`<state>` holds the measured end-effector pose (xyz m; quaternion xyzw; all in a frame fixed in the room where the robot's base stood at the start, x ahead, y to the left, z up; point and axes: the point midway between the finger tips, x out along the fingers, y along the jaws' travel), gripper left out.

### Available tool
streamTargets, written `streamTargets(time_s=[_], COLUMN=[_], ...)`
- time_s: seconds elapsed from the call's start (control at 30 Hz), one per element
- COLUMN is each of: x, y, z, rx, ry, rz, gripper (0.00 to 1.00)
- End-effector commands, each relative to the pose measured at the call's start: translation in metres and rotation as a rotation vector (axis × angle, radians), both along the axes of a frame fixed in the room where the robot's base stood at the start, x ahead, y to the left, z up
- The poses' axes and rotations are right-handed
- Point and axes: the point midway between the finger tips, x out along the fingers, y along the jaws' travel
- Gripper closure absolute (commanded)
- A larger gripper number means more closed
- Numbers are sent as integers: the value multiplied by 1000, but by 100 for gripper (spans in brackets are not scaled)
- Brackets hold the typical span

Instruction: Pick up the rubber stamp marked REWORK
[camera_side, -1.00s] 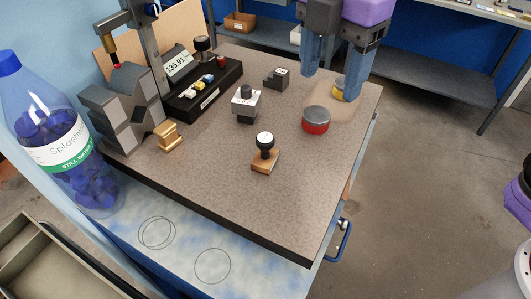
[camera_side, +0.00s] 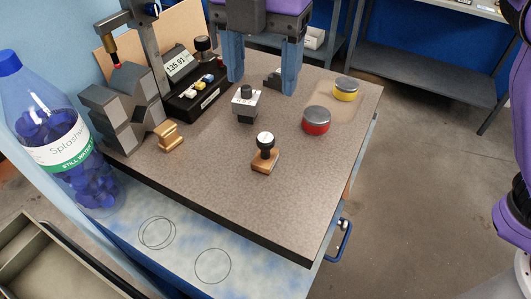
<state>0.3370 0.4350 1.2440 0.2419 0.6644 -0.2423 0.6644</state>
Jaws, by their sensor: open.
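A stamp with a wooden base and a black knob with a white top (camera_side: 265,153) stands on the brown bench top (camera_side: 215,165), right of centre. A white-and-black block with a dark knob (camera_side: 246,104) stands behind it. I cannot read REWORK on either, so I cannot tell which one is marked. My gripper (camera_side: 263,84) is open and empty, its two blue fingers pointing down at the back of the bench. It is behind the wooden-base stamp and above and behind the white-and-black block.
A red tin (camera_side: 316,121) and a yellow tin (camera_side: 345,89) stand to the right. A black meter box (camera_side: 205,97), grey blocks (camera_side: 128,120), a small wooden piece (camera_side: 168,136) and a water bottle (camera_side: 65,140) are left. The front of the bench top is clear.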

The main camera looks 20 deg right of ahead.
Motion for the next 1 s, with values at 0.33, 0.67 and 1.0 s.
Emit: streamTargets(time_s=[0.33, 0.67, 1.0], x=[-1, 0, -3], y=[-1, -1, -3], z=[-43, -88, -115], rx=[-3, -2, -3], ry=[1, 1, 1], rz=[0, -2, 0], gripper=[36, 36, 36])
